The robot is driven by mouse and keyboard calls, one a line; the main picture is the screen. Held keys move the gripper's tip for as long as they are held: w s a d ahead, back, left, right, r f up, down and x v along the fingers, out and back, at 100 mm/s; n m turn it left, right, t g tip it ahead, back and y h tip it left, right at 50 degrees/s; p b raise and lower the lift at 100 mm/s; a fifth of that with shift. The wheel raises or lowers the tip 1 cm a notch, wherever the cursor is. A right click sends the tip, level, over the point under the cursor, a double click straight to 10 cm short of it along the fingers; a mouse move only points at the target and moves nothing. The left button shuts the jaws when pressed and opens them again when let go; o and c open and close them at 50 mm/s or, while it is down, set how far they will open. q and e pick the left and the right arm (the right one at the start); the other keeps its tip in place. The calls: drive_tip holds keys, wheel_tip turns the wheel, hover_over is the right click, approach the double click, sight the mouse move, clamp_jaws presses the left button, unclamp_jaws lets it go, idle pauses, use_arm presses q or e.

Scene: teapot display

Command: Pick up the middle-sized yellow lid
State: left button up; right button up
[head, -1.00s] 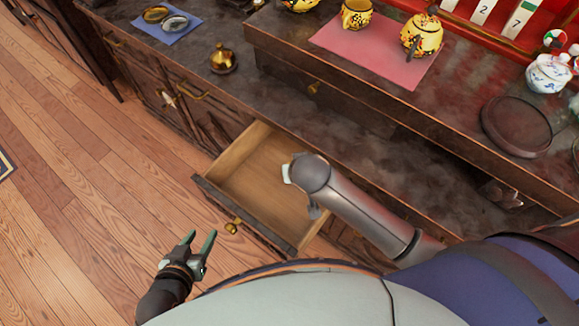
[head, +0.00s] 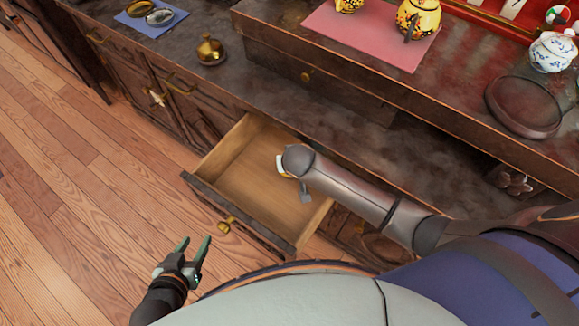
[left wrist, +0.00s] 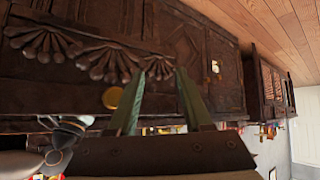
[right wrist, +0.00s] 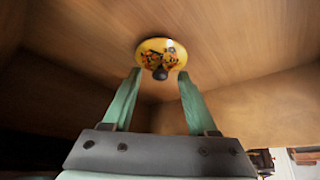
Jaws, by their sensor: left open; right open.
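In the right wrist view, a round yellow lid (right wrist: 151,60) with a dark knob and a dark and red pattern lies on the wooden floor of the open drawer. My right gripper (right wrist: 159,76) is open and empty, with its two green fingers pointing at the lid, one near each side. The lid does not show in the head view, where my right arm covers part of the drawer (head: 235,180). My left gripper (head: 195,243) is open and empty, low in front of the drawer and apart from it.
The drawer's walls surround my right gripper closely. Above are the dark counter (head: 370,125), a pink mat (head: 345,45) with yellow teaware, a brass pot (head: 210,50), a blue cloth (head: 150,27) with small dishes, a round dark tray (head: 523,105) and a white-and-blue pot (head: 552,52).

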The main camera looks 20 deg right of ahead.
drive_tip(key=shift+w+f, duration=0.25)
drive_tip(key=shift+f, duration=0.1)
drive_tip(key=shift+s, duration=0.1)
clamp_jaws()
idle(0.3)
